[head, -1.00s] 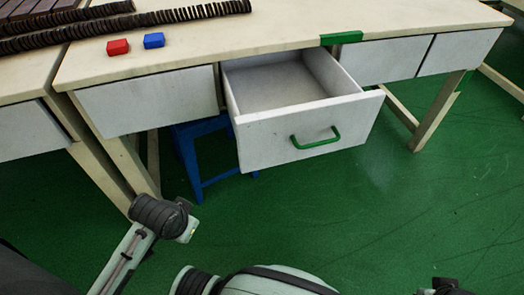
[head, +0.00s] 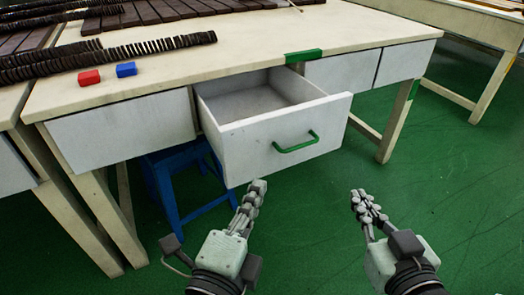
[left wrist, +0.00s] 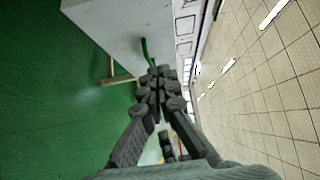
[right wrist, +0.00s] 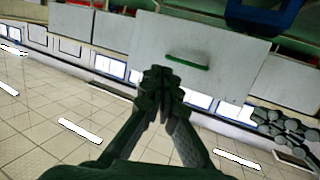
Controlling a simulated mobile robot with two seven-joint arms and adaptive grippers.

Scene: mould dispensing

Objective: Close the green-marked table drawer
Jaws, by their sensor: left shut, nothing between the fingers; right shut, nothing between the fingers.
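The white drawer (head: 240,155) with a green handle (head: 296,142) stands pulled out and empty below the green mark (head: 303,56) on the table edge. My left gripper (head: 257,187) is shut and empty, just in front of and below the drawer front's lower left part. My right gripper (head: 359,194) is shut and empty, to the right of and below the drawer front in the picture. In the left wrist view the fingertips (left wrist: 157,72) point toward the drawer front (left wrist: 120,30). The right wrist view shows the drawer front (right wrist: 195,62) and handle (right wrist: 187,62) ahead of the fingertips.
A blue stool (head: 180,180) stands under the table, left of the drawer. A red block (head: 89,77), a blue block (head: 126,69) and rows of dark pieces (head: 110,55) lie on the tabletop (head: 220,50). The green floor to the right is clear.

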